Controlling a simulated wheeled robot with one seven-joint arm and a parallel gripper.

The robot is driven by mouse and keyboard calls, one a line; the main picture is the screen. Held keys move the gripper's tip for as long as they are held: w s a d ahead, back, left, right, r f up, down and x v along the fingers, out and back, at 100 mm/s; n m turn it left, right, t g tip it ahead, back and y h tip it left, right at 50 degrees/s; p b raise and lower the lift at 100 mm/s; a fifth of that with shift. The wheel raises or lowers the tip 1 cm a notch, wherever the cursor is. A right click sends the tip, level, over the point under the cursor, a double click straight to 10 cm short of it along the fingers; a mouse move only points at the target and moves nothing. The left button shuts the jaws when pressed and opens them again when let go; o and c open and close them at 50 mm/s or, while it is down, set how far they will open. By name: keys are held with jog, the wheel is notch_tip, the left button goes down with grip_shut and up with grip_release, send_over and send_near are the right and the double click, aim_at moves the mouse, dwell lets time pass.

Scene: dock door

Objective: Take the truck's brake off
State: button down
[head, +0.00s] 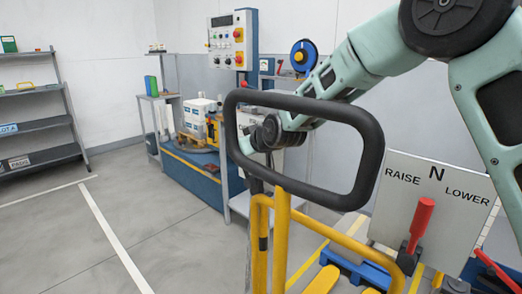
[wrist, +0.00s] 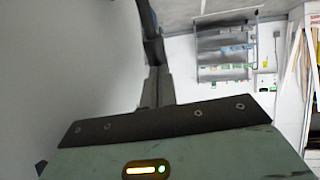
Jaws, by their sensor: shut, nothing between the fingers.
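The truck's black loop handle (head: 372,125) stands upright in the middle of the head view, above its yellow frame (head: 282,235). A pale plate (head: 430,205) marked RAISE, N and LOWER stands at the right. A red-gripped lever (head: 421,222) stands upright below the N. Another red lever (head: 497,270) shows partly at the lower right edge; I cannot tell which part is the brake. My gripper (head: 246,144) shows through the loop, shut and empty, well left of the red levers. In the wrist view its dark fingers (wrist: 157,88) rise from the gripper's body.
Dark shelves (head: 40,125) stand at the far left and also show in the wrist view (wrist: 226,50). A blue pallet (head: 355,268) lies low at the right. The floor at left is clear.

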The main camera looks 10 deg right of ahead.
jog(key=shift+w+a+p, duration=0.1)
jog(key=shift+a+p, duration=0.05)
jog(key=shift+p, duration=0.2)
dwell(0.3)
jog(key=shift+r, duration=0.1)
jog(key=v, duration=0.7)
jog(key=shift+r, duration=0.2)
